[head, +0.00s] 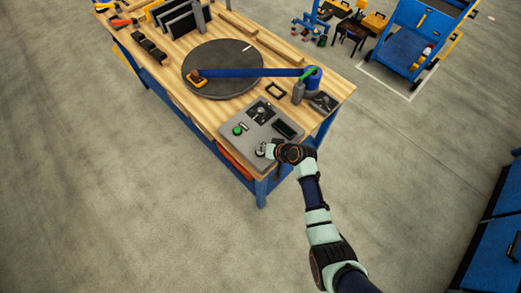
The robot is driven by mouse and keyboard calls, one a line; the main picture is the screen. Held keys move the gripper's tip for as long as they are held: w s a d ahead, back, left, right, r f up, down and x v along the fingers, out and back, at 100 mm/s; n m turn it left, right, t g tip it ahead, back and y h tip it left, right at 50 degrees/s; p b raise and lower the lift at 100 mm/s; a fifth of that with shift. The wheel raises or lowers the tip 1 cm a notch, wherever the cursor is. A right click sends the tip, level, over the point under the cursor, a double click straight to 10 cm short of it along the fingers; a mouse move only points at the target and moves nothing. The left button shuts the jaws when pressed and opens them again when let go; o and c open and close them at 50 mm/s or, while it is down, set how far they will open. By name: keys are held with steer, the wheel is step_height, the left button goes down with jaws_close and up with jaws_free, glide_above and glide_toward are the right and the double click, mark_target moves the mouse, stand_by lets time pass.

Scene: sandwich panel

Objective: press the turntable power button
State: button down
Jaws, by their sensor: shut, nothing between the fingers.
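A grey control panel (257,125) lies at the near right corner of the wooden workbench. It carries a green round button (238,131) on its left side, a dark switch plate near its top and a dark display (283,129) at the right. The dark round turntable (222,70) is on the bench behind the panel. My gripper (264,150) is shut and empty at the panel's near edge, right of and nearer than the green button. Whether it touches the panel cannot be told. The gripper and wrist hide part of the panel's near right corner.
A blue arm (252,72) from a blue post (312,78) reaches across the turntable. Dark panels in a rack (180,20) stand at the back left. A blue cart (410,45) stands beyond the bench.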

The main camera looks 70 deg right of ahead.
steer(key=shift+f+b, duration=0.45)
steer(key=shift+f, duration=0.05)
steer(key=shift+r, duration=0.1)
steer(key=shift+r+p, duration=0.3)
steer(key=shift+p, duration=0.2)
step_height(320, 180, up, 6)
steer(key=p, duration=0.5)
steer(key=shift+r+p, duration=0.15)
steer(key=shift+p, duration=0.15)
